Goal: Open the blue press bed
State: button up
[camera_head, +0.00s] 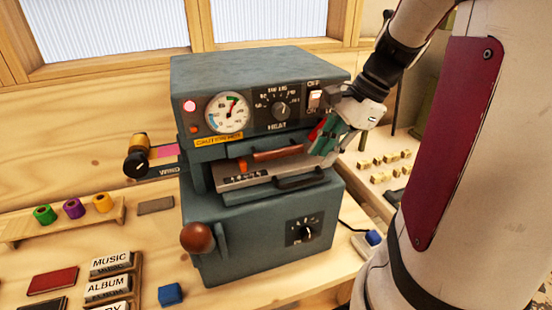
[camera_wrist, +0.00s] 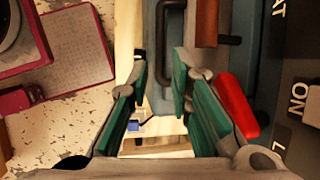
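The blue-grey press (camera_head: 262,225) stands on the wooden bench, with a gauge and HEAT dial on its upper front. Its bed (camera_head: 243,180) is a flat slab in the front slot, with a black bar handle (camera_head: 300,180) on its front right. A brown-red bar (camera_head: 278,153) lies just above it. My gripper (camera_head: 322,143) is at the press's right front, above and right of the bed handle. In the wrist view its green-padded fingers (camera_wrist: 159,75) are apart with nothing between them. A black handle (camera_wrist: 172,40) shows beyond the fingertips. I cannot tell contact.
A brown knob (camera_head: 198,238) juts from the press's lower left. Coloured foil rolls (camera_head: 73,207) stand on a rack at left, near lettered blocks (camera_head: 108,288). A blue block (camera_head: 170,294) lies in front. A red piece (camera_wrist: 238,105) shows beside my right finger.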

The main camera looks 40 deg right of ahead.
aim_at(307, 179)
jog(key=x, duration=0.6)
jog(key=shift+w+a+f+b, duration=0.1)
jog(key=shift+a+f+b, duration=0.05)
jog(key=shift+f+b, duration=0.2)
grip_shut()
